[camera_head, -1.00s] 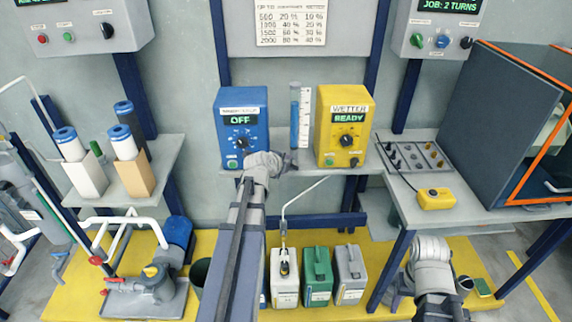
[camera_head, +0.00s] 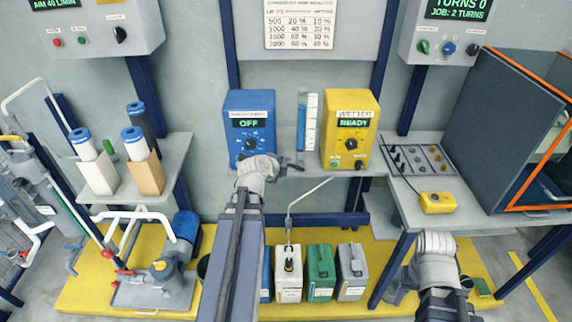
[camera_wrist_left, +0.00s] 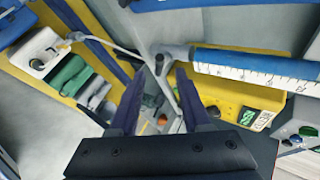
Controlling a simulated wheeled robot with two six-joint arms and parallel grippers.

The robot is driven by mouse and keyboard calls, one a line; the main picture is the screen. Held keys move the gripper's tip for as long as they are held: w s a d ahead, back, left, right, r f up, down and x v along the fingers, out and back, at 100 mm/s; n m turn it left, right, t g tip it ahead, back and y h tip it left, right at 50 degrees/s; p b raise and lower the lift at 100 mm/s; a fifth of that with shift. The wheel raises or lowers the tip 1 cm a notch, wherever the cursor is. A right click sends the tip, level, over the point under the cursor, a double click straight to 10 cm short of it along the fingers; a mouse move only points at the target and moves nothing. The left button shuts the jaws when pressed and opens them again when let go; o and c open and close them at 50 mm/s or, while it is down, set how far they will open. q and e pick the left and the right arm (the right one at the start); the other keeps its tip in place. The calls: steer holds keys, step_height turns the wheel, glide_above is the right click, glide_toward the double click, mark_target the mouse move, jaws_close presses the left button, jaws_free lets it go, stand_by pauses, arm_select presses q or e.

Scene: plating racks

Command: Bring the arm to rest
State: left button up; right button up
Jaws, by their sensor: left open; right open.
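My left arm reaches up the middle of the head view. Its gripper (camera_head: 290,163) is small and partly hidden by the wrist there, in front of the shelf between the blue box (camera_head: 250,160) and the graduated cylinder (camera_head: 307,120). In the left wrist view its two dark blue fingers (camera_wrist_left: 158,85) stand apart with no held object visible; the cylinder (camera_wrist_left: 255,65) shows to the right of them. My right arm stands at the lower right of the head view. Its gripper (camera_head: 398,290) is low, left of the wrist, below the right bench, and mostly hidden, with nothing seen in it.
A yellow box reading READY (camera_head: 350,130) stands right of the cylinder. White, green (camera_head: 320,272) and grey canisters stand below on the yellow platform. The right bench (camera_head: 405,215) with a yellow pendant (camera_head: 437,202) is close to my right arm. A pump (camera_head: 160,280) sits lower left.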

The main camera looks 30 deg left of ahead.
stand_by(0.3)
arm_select(q)
steer(key=s+d+f+n+g+h+p, duration=0.1)
steer(key=d+f+n+g+h+p, duration=0.15)
steer(key=d, duration=0.85)
steer(key=s+d+f+n+g+h+p, duration=0.1)
steer(key=s+d+n+g, duration=0.15)
steer(key=d, duration=0.95)
steer(key=s+d+n+g+y+p, duration=0.2)
steer(key=s+d+n+g, duration=0.3)
steer(key=s+d, duration=0.7)
steer(key=d+n+y, duration=0.1)
steer(key=n, duration=0.1)
steer(key=shift+s+r+n+g+p, duration=0.3)
steer(key=shift+r+g, duration=0.1)
